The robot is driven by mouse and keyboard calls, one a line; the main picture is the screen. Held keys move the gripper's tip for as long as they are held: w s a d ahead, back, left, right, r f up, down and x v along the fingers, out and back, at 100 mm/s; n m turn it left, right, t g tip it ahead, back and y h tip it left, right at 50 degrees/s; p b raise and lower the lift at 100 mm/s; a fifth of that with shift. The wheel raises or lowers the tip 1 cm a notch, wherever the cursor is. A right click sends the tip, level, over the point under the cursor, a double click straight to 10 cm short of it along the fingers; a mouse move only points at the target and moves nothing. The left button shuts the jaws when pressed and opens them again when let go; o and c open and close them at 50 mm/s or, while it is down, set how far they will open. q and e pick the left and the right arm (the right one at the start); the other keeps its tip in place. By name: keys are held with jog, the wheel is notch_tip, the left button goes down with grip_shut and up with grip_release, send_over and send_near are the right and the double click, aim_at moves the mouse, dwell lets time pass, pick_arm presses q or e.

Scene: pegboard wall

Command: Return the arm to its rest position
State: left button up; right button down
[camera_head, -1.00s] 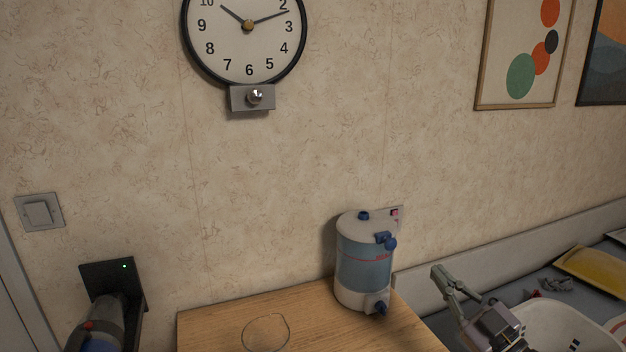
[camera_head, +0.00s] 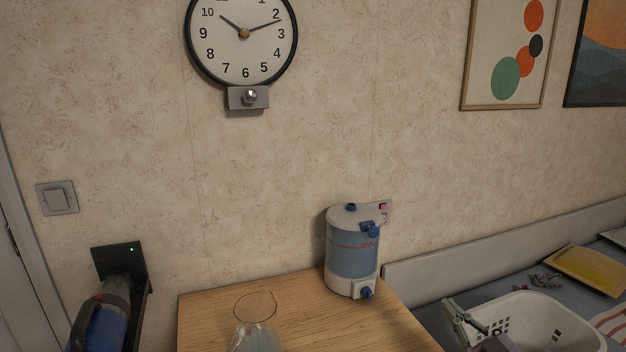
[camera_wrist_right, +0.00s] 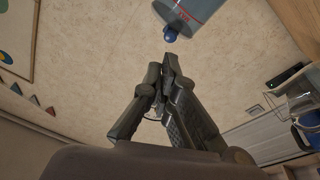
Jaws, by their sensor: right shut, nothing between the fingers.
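My right gripper (camera_head: 453,305) shows at the lower right of the head view, in front of the white basket's left side. In the right wrist view its fingers (camera_wrist_right: 163,72) are together with nothing between them. My left gripper is in neither view.
A blue-and-white dispenser (camera_head: 352,262) and a glass jug (camera_head: 256,322) stand on the wooden table (camera_head: 300,300). A white basket (camera_head: 545,318) and a yellow packet (camera_head: 585,270) lie on the grey surface at right. A blue bottle-like device (camera_head: 105,320) is at lower left.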

jog(key=s+d+f+m+g+h, duration=0.1)
jog(key=d+f+m+g+h, duration=0.15)
jog(key=f, duration=0.85)
jog(key=s+d+f+m+g+h, duration=0.1)
jog(key=s+d+f+h, duration=0.15)
jog(key=f, duration=0.85)
jog(key=s+f+m+g+h, duration=0.15)
jog(key=s+f, duration=0.25)
jog(key=f, duration=0.5)
jog(key=s+f+g, duration=0.2)
jog(key=s+f, duration=0.2)
jog(key=f, duration=0.4)
jog(key=s+a+f+m+g, duration=0.1)
jog(key=s+a+f+g, duration=0.15)
jog(key=s+f, duration=0.7)
jog(key=s+a+f+g, duration=0.1)
jog(key=s+f+g, duration=0.2)
jog(key=s+f, duration=0.6)
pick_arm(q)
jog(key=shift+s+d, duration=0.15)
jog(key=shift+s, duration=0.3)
pick_arm(e)
jog(key=s+a+f+g, duration=0.2)
jog(key=s+a, duration=0.1)
jog(key=s, duration=0.8)
jog(key=s+a+f+g, duration=0.3)
jog(key=s, duration=0.8)
jog(key=shift+s+a+f+m+h, duration=0.15)
jog(key=shift+s+f+m+h, duration=0.05)
jog(key=shift+f+m+h, duration=0.15)
